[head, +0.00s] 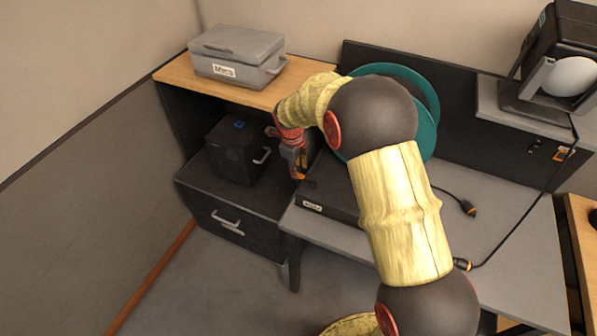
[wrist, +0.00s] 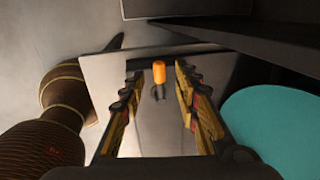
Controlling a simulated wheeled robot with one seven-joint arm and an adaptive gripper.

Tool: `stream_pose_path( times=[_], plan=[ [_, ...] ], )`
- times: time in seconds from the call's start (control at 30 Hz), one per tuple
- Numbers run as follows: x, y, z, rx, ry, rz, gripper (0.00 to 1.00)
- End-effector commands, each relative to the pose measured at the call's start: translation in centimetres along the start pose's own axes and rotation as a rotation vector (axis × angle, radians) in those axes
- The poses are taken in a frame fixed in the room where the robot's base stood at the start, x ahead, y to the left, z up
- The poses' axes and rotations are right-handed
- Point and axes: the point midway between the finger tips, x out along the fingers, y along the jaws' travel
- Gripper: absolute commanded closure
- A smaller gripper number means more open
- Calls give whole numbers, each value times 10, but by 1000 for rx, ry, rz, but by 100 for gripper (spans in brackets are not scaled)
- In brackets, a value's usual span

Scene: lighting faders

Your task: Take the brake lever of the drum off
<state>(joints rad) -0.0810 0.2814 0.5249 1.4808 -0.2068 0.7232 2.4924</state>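The teal drum (head: 428,97) stands upright at the back of the grey desk, partly hidden behind my arm. Part of its teal disc (wrist: 275,125) shows at the right of the wrist view. My gripper (head: 298,170) points down in front of the drum, left of it, by the desk's left end. In the wrist view its two fingers (wrist: 158,85) are spread apart. A small orange-tipped part (wrist: 158,72) with a dark forked stem shows between the fingers, with gaps on both sides. It may be the brake lever; I cannot tell its position or whether it is touched.
A black box with a white label (head: 313,206) lies on the desk under my gripper. A black speaker-like box (head: 234,152) stands to the left on the drawer unit (head: 235,222). A grey case (head: 236,52) sits on the wooden shelf above. A lamp (head: 560,70) and cables (head: 520,220) are right.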

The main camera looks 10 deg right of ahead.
Motion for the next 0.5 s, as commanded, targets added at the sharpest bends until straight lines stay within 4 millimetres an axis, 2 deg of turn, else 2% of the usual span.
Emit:
stream_pose_path(
  times=[0.1,0.3,0.5],
  plan=[
    [-27,-1,1,0,-3,-3,68],
    [-64,0,0,-1,-1,-2,68],
    [-84,0,0,-2,1,0,68]
  ],
)
